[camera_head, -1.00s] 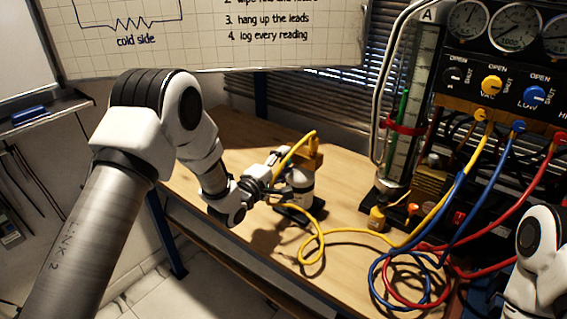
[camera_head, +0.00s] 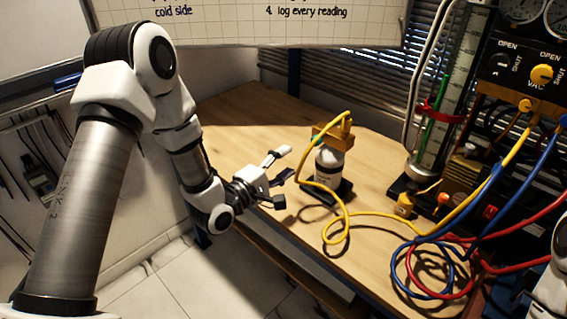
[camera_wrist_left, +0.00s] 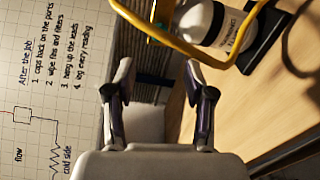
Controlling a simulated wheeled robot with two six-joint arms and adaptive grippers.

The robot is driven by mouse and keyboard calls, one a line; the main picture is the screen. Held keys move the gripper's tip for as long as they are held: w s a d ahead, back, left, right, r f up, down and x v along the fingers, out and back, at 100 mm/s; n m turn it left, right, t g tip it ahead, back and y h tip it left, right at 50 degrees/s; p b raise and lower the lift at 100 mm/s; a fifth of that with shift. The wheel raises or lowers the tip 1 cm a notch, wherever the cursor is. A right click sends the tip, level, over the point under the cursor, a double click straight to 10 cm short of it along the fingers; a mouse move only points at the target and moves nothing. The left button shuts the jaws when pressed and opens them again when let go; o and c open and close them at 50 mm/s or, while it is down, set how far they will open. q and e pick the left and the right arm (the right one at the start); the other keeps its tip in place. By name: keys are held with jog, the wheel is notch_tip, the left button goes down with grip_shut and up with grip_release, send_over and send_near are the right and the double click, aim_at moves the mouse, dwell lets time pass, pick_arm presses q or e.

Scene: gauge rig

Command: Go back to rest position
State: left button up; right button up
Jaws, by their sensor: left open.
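My left gripper (camera_head: 277,175) is open and empty, above the left edge of the wooden bench. It stands to the left of a white bottle with a brass-coloured block on top (camera_head: 330,152), apart from it. In the left wrist view its two fingers (camera_wrist_left: 160,100) are spread with nothing between them. The white bottle (camera_wrist_left: 205,22) shows there beyond the fingers, partly behind a yellow hose (camera_wrist_left: 165,35). Of my right arm only a white link shows at the lower right edge of the head view; its gripper is out of view.
The yellow hose loops across the bench (camera_head: 235,110) from the bottle to the gauge panel (camera_head: 525,45) at right. Blue and red hoses (camera_head: 430,270) lie coiled below the panel. A sight-glass column (camera_head: 448,90) stands behind. A whiteboard (camera_head: 230,20) hangs at the back.

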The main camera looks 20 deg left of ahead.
pick_arm(q)
jog(key=s+d+f+m+g+y, duration=0.1)
jog(key=s+f+g, duration=0.2)
jog(key=s+f, duration=0.35)
jog(key=s+d+f+m+g, duration=0.1)
jog(key=s+f+g, duration=0.15)
jog(key=f, duration=0.65)
jog(key=s+d+f+m+g+y, duration=0.1)
jog(key=s+f+g, duration=0.2)
jog(key=s+f, duration=0.35)
jog(key=s+a+f+m+g+y, duration=0.1)
jog(key=s+f+m+g, duration=0.3)
jog(key=s, duration=0.5)
jog(key=s+a+f+m+g+y, duration=0.2)
jog(key=s+f+m+g, duration=0.2)
jog(key=s+m, duration=0.5)
jog(key=shift+s+a+f+g+y, duration=0.25)
jog(key=shift+s+g+y, duration=0.05)
jog(key=shift+g, duration=0.05)
